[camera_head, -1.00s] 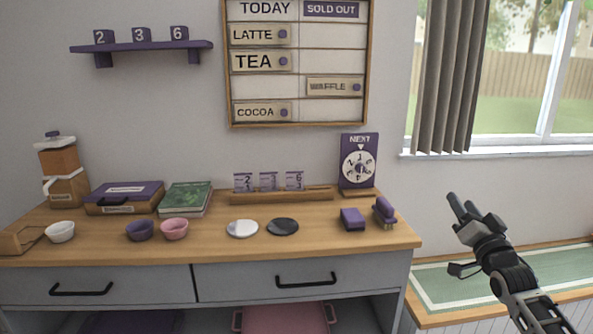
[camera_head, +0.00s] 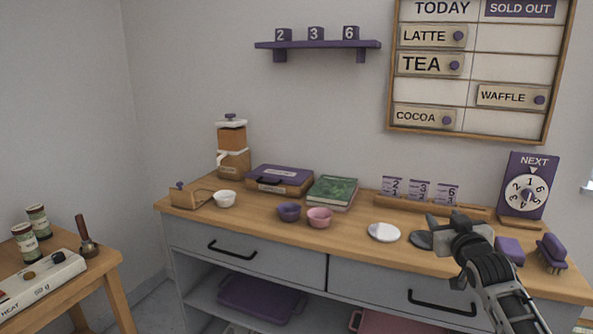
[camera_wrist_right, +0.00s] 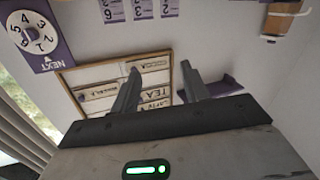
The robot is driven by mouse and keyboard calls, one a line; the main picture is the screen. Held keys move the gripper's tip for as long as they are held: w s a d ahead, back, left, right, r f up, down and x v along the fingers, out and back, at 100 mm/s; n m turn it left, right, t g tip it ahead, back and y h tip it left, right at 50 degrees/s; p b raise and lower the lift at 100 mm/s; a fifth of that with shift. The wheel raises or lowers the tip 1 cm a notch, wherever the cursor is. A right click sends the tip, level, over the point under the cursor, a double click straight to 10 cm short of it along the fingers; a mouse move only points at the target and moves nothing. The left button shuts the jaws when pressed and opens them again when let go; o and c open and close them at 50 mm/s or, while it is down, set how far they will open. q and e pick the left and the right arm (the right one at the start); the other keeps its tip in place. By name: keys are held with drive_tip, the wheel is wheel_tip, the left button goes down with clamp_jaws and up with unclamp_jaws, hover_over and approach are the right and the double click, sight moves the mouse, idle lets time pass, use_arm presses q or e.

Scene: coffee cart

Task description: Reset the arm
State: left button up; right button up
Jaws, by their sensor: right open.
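My right gripper (camera_head: 446,223) comes in from the lower right in the head view. It shows in front of the cabinet top's right part and covers part of a dark round disc (camera_head: 421,239). In the right wrist view its two fingers (camera_wrist_right: 160,88) are spread apart with nothing between them. Beyond them the wrist view shows the menu board (camera_wrist_right: 85,75) and the purple dial sign (camera_wrist_right: 32,32), turned upside down. My left gripper is not in view.
A small table (camera_head: 95,265) with jars stands at left. Floor shows between them.

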drive_tip(key=s+a+f+n+g+y, duration=0.1)
drive_tip(key=s+a+f+g, duration=0.1)
drive_tip(key=s+a+f, duration=0.45)
drive_tip(key=s+a+f+n+g+y, duration=0.1)
drive_tip(key=s+a+f+n+g, duration=0.15)
drive_tip(key=s+f, duration=0.7)
drive_tip(key=s+a+f+y, duration=0.1)
drive_tip(key=s+a+f, duration=0.2)
drive_tip(key=s, duration=0.4)
drive_tip(key=s+a+f+m+g, duration=0.1)
drive_tip(key=s+a+f, duration=0.2)
drive_tip(key=s, duration=0.5)
drive_tip(key=s+a+f+m+g+y, duration=0.1)
drive_tip(key=s+a+f, duration=0.3)
drive_tip(key=s, duration=0.3)
drive_tip(key=shift+s+a+y, duration=0.15)
drive_tip(key=shift+a+y, duration=0.15)
